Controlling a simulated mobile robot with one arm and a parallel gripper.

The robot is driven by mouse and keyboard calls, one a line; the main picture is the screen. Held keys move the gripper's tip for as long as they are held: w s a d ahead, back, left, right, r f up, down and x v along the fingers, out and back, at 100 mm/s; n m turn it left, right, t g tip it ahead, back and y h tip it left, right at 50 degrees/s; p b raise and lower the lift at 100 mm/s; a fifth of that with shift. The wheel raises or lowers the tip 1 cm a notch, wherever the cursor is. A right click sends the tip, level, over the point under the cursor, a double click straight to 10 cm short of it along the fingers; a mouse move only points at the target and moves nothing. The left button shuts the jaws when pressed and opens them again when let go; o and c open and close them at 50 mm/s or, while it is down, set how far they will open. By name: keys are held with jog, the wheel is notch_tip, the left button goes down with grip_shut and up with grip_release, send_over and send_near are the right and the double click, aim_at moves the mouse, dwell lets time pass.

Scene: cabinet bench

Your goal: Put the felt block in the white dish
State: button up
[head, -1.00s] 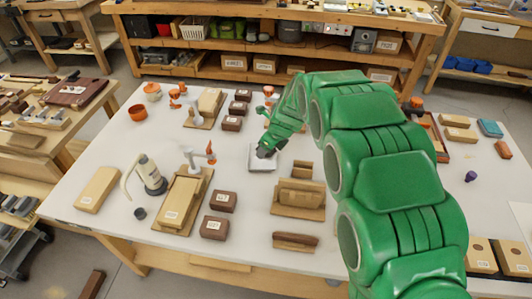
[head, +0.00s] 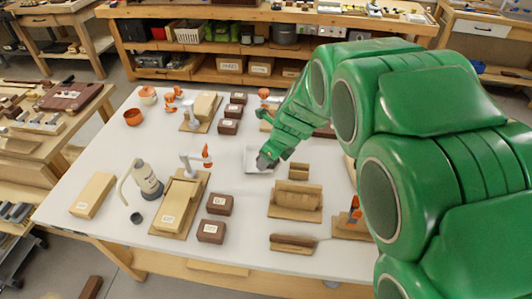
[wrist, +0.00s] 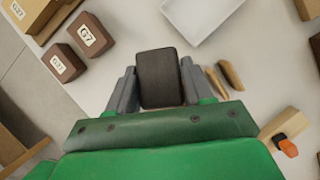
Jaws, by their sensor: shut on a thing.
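My gripper (wrist: 158,82) is shut on a dark grey-brown block (wrist: 160,70), which I take to be the felt block. It sits between both fingers in the wrist view. The white dish (wrist: 200,14) shows at the top of that view, beyond the block and to its right, apart from it in the picture. In the head view my gripper (head: 265,161) is at the right front part of the white dish (head: 250,155) and covers some of it. The block cannot be told apart from the dark fingers there.
A wooden block on a board (head: 296,195) stands in front.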

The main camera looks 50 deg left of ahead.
jog(key=shift+s+d+r, duration=0.3)
jog(key=shift+d, duration=0.25)
jog(key=shift+s+d+r, duration=0.25)
jog(key=shift+d+r, duration=0.05)
jog(key=shift+d, duration=0.25)
jog(key=shift+s+d, duration=0.1)
jog(key=shift+s+a+f+n+g+y, duration=0.1)
jog(key=shift+a+f+n+g+y, duration=0.15)
jog(key=shift+n+g, duration=0.3)
jog(key=shift+a+f+n+g+y, duration=0.15)
jog(key=shift+f+n+g+y, duration=0.25)
jog(key=shift+n, duration=0.25)
jog(key=shift+a+r+n+g, duration=0.1)
jog(key=shift+a+n+g, duration=0.2)
jog(key=shift+n+g, duration=0.4)
jog(key=shift+w+a+r+n+g+y, duration=0.1)
jog(key=shift+w+a+n+g+y, duration=0.15)
jog(key=shift+w+a+n+g, duration=0.35)
jog(key=w+a+f, duration=0.3)
jog(key=a+f, duration=0.1)
jog(key=a, duration=0.4)
send_near(250, 160)
jog(key=shift+s+a, duration=1)
jog(key=shift+s, duration=0.1)
jog(key=shift+a+f, duration=0.2)
jog(key=shift+f, duration=0.3)
jog(key=shift+w+f, duration=0.1)
jog(key=shift+f, duration=1.25)
